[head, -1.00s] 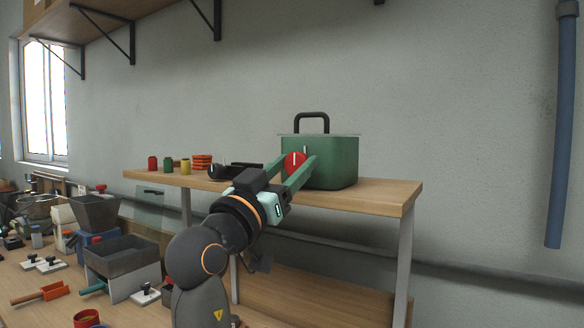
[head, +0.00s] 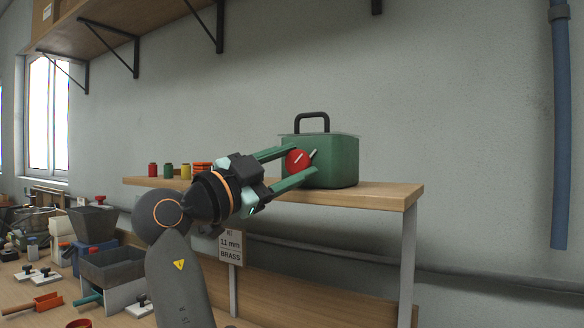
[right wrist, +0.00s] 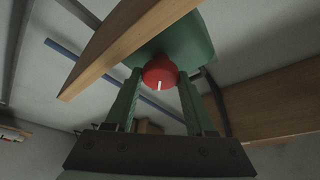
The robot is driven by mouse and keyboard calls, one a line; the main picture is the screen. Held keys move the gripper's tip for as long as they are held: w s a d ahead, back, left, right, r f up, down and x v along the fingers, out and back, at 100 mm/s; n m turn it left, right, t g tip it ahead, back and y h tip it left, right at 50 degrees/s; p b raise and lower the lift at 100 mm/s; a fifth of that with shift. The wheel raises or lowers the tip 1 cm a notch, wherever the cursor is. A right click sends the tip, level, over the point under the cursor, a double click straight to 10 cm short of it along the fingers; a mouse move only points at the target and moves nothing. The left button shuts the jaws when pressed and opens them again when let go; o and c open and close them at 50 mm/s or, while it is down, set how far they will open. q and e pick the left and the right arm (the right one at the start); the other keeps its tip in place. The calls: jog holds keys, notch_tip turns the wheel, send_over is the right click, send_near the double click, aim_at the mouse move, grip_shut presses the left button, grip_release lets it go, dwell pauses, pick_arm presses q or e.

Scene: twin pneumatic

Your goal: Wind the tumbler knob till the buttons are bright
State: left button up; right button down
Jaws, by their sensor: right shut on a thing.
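A green box-shaped tumbler (head: 338,162) with a black handle on top stands on the raised wooden shelf. Its round red knob (head: 298,160) faces left and carries a white line, now slanted. A short pale mark shows on the box beside the knob. My right gripper (head: 303,161) is shut on the knob, one green finger above and one below. In the right wrist view the knob (right wrist: 159,72) sits between both fingertips (right wrist: 160,76). No buttons show; the inside of the tumbler is hidden. My left gripper is not in view.
The wooden shelf (head: 385,191) has red, green and yellow jars (head: 168,170) and a stack of orange rings (head: 201,167) at its left. A sign reading 11 mm brass (head: 230,246) hangs below. Grey bins (head: 112,266) and tools crowd the lower bench at left.

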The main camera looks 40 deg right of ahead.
jog(key=m+g, duration=0.1)
jog(key=m, duration=0.1)
jog(key=m+y+p, duration=0.1)
jog(key=m, duration=0.2)
jog(key=shift+r+m+g+y, duration=0.15)
jog(key=shift+m+g+y, duration=0.15)
jog(key=shift+g, duration=0.1)
jog(key=m+y+p, duration=0.1)
jog(key=m+p, duration=0.1)
jog(key=m, duration=0.1)
jog(key=shift+m, duration=0.3)
jog(key=m+y+p, duration=0.1)
jog(key=m, duration=0.1)
jog(key=shift+m, duration=0.3)
jog(key=shift+m+y+p, duration=0.5)
jog(key=shift+m+p, duration=0.05)
jog(key=shift+m, duration=0.15)
jog(key=m+t+y+p, duration=0.1)
jog(key=m, duration=0.1)
jog(key=shift+m, duration=0.3)
jog(key=shift+m+t+y, duration=0.3)
jog(key=shift+m, duration=0.2)
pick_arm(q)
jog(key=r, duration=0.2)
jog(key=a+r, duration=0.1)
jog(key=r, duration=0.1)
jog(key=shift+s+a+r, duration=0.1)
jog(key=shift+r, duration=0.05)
pick_arm(e)
jog(key=shift+m, duration=0.3)
